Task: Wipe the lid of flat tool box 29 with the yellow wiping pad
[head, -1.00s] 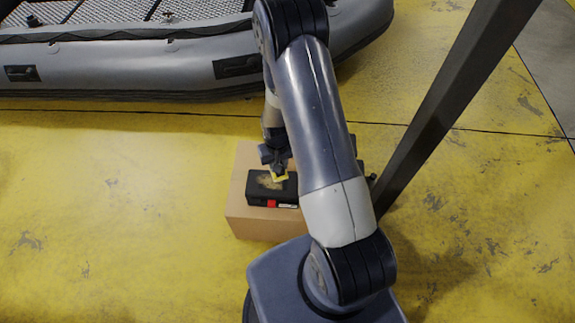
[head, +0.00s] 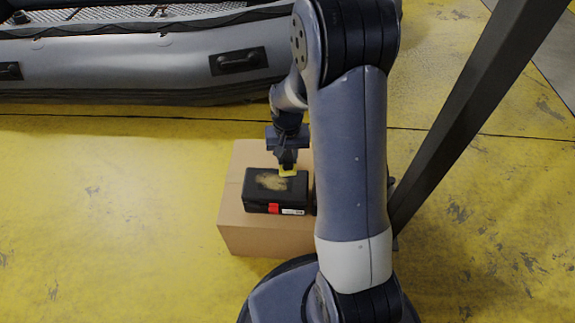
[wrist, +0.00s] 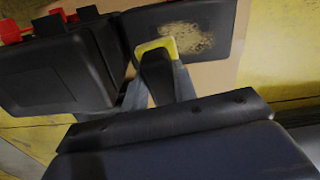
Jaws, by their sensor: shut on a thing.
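A flat black tool box (head: 258,192) with a red latch and a white label lies on a cardboard box. Its lid has a tan dusty patch (head: 272,181); the number cannot be read. My gripper (head: 287,164) is shut on the yellow wiping pad (head: 288,173), at the lid's far edge, just right of the patch. In the wrist view the pad (wrist: 157,46) is beside the dusty patch (wrist: 180,38) on the lid (wrist: 222,25). I cannot tell whether the pad touches the lid.
A second black case (wrist: 55,75) with red latches is close beside in the wrist view; my arm mostly hides that spot in the head view. The cardboard box (head: 265,233) stands on yellow floor. A grey inflatable boat (head: 150,70) lies behind; a dark slanted post (head: 470,105) is at right.

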